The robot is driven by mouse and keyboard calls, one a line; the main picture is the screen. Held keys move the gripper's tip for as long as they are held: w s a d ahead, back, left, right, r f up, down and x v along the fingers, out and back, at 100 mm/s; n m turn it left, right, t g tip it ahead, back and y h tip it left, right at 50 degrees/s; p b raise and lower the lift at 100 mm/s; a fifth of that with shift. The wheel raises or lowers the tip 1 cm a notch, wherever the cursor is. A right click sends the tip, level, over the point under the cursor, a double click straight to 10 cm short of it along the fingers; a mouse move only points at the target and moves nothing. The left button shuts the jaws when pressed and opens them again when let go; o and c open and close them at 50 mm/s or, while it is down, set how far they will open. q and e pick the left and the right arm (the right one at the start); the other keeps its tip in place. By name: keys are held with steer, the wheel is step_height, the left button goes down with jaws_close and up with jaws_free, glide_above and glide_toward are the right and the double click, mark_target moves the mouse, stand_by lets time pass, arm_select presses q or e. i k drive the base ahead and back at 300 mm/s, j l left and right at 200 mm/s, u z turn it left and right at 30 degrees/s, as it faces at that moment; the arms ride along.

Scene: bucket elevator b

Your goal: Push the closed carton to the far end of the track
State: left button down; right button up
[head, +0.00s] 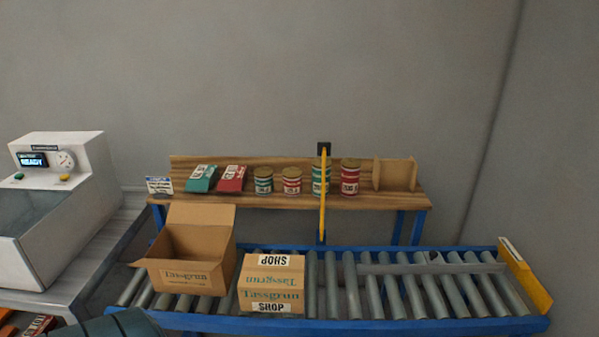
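A closed carton (271,286) sits on the roller track (400,300), left of the track's middle. It is brown, printed "Tassgrun", with "SHOP" labels on its top and front. An open, empty-looking carton (187,276) with raised flaps stands just left of it on the same track; whether they touch I cannot tell. A yellow end plate (526,277) closes the track's right end. Neither of my grippers is in view.
A yellow upright bar (323,205) stands behind the track. A wooden shelf (400,200) behind holds several cans and two packets. A white machine (62,190) stands at left. The rollers right of the closed carton carry no carton; a thin grey strip (432,268) lies along their back.

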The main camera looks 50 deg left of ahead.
mark_target(268, 283)
steer(key=u, duration=1.65)
steer(key=j+z, duration=0.15)
steer(key=j, duration=0.15)
steer(key=k+j+z, duration=0.2)
steer(key=i+j, duration=0.05)
steer(key=i, duration=0.05)
